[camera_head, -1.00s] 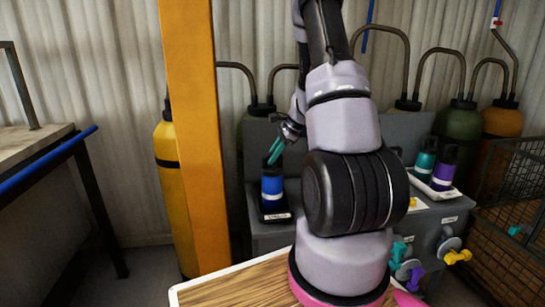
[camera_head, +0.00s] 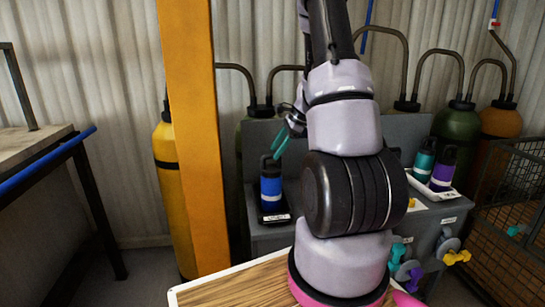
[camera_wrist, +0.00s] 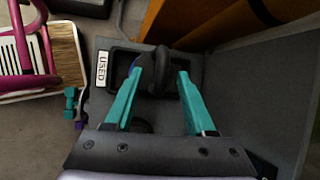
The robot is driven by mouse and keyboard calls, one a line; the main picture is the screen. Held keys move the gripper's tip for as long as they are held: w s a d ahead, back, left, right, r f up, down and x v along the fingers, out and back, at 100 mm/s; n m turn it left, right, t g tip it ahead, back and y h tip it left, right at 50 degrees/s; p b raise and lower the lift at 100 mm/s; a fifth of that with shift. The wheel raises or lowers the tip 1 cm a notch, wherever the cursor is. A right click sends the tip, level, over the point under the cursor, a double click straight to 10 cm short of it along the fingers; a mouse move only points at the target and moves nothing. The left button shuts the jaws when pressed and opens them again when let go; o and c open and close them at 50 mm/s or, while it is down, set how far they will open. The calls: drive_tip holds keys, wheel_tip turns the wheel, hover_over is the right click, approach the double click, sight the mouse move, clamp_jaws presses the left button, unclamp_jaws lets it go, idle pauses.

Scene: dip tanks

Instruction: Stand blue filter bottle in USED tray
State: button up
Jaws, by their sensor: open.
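The blue filter bottle (camera_head: 271,190), with a black cap and loop handle, stands upright in the small dark USED tray (camera_head: 275,219) at the left end of the grey bench. In the wrist view, the bottle's dark top (camera_wrist: 154,75) shows below and between my fingers, beside the tray's white USED label (camera_wrist: 101,70). My gripper (camera_head: 284,142) has teal fingers, spread apart, just above and to the right of the bottle's cap in the head view. The fingers appear clear of the bottle. The bottle's lower part is hidden in the wrist view.
A white tray (camera_head: 438,191) with a teal bottle (camera_head: 424,162) and a purple bottle (camera_head: 443,170) sits at the bench's right. A yellow post (camera_head: 195,150) stands close left of the blue bottle. A wire cage (camera_head: 510,200) is at far right.

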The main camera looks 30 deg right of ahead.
drive_tip(key=v, duration=0.8)
drive_tip(key=s+a+r+n, duration=0.7)
drive_tip(key=a+r, duration=0.5)
drive_tip(key=r, duration=0.1)
drive_tip(key=s+a+r+n+t+h, duration=0.1)
drive_tip(key=s+a+r+n, duration=0.2)
drive_tip(key=s, duration=0.4)
drive_tip(key=s+a+r+n+t+h, duration=0.2)
drive_tip(key=s+a+r+n, duration=0.1)
drive_tip(key=s+n, duration=0.3)
drive_tip(key=shift+s+a+r, duration=0.35)
drive_tip(key=shift+s+a, duration=0.2)
drive_tip(key=shift+a, duration=0.35)
